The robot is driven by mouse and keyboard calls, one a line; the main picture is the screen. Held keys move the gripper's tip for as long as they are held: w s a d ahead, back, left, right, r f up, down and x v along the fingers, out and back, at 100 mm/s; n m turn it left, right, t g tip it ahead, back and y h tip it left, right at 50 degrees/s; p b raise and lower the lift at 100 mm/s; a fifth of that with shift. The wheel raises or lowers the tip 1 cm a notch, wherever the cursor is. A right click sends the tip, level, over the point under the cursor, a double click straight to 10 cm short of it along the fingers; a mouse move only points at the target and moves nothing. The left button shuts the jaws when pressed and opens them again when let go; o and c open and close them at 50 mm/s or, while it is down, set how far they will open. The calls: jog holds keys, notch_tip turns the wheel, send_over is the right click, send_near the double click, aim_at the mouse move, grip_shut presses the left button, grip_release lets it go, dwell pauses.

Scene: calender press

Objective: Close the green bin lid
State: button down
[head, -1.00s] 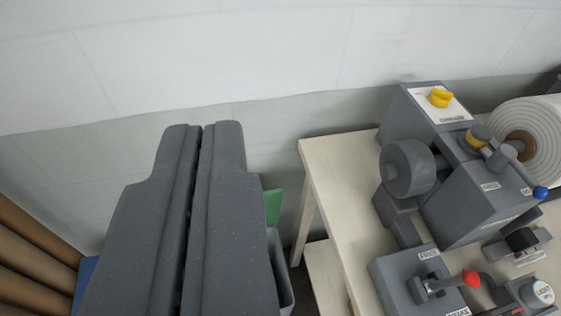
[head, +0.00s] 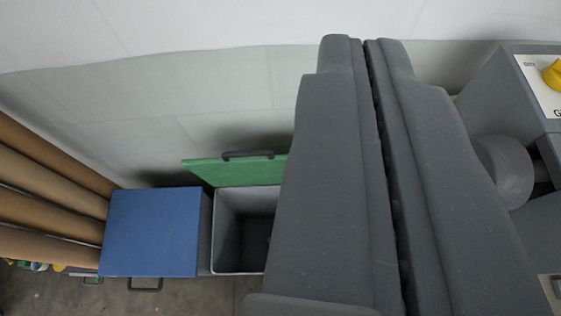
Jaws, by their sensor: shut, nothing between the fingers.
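The green lid (head: 236,171) stands raised at the back of a grey bin (head: 219,232), with a dark handle (head: 248,155) along its top edge. The bin is open and its inside shows dark, with nothing clear in it. My gripper (head: 363,40) is shut and empty. It fills the picture right of centre, reaching up toward the wall. It covers the right part of the bin and the right end of the lid. How far the gripper is above the bin I cannot tell.
A bin with a blue lid (head: 152,232), lid down, stands directly left of the open bin. Brown rolls (head: 48,178) lie at the far left. A grey machine with a yellow knob (head: 553,75) is at the right. The pale wall (head: 190,60) runs behind.

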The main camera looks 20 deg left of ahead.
jog(key=w+a+f+n+g+p, duration=0.1)
jog(key=w+f+g, duration=0.1)
jog(key=w+f, duration=0.5)
jog(key=w+a+f+g+p, duration=0.15)
jog(key=w+f, duration=0.35)
jog(key=f, duration=0.5)
jog(key=w+a+f+g, duration=0.1)
jog(key=w+f, duration=0.2)
jog(key=f, duration=0.7)
jog(key=w+a+f+g, duration=0.1)
jog(key=w+f+g, duration=0.1)
jog(key=f, duration=0.8)
jog(key=w+a+f+g, duration=0.1)
jog(key=w+f, duration=0.3)
jog(key=f, duration=0.6)
jog(key=shift+w+a+n+g+y, duration=0.2)
jog(key=shift+a+n+g+y, duration=0.15)
jog(key=shift+g, duration=0.3)
